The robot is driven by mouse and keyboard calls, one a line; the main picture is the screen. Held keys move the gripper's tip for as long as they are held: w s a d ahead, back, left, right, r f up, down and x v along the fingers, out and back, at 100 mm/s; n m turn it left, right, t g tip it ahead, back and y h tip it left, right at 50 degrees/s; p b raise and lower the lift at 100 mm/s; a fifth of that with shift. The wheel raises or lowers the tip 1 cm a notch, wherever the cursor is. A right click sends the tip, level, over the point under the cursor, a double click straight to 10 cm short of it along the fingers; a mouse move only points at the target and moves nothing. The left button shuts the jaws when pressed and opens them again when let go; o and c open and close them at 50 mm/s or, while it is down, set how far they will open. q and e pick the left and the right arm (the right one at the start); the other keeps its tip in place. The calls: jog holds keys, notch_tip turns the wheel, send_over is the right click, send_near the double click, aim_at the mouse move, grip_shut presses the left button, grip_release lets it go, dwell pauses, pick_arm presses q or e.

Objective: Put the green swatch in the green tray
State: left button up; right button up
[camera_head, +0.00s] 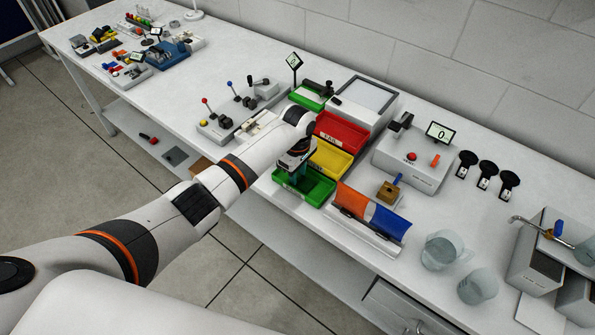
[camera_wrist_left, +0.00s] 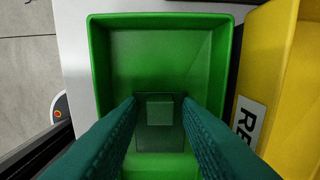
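The green tray (camera_head: 319,189) is at the front end of a row of three trays on the bench; it fills the middle of the left wrist view (camera_wrist_left: 102,60). My left gripper (camera_head: 292,180) points down into this tray. In the left wrist view its two teal fingers (camera_wrist_left: 160,108) stand apart. Between and beyond them, inside the tray, is the green swatch (camera_wrist_left: 142,135), a dark square with a paler raised-looking square in its middle. A gap shows on both sides of that paler square. My right gripper is not in view.
The yellow tray (camera_head: 338,161) and red tray (camera_head: 345,126) adjoin behind. A rack with orange and blue panels (camera_head: 357,204) stands close on the right. A tester box (camera_head: 417,170), beakers (camera_head: 443,249) and lever units (camera_head: 235,112) stand along the bench.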

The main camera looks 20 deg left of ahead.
aim_at(298, 175)
pick_arm(q)
jog(key=shift+o, duration=0.5)
jog(key=shift+r, duration=0.35)
notch_tip(298, 175, up, 12)
jog(key=shift+f+b, duration=0.25)
jog(key=shift+b, duration=0.15)
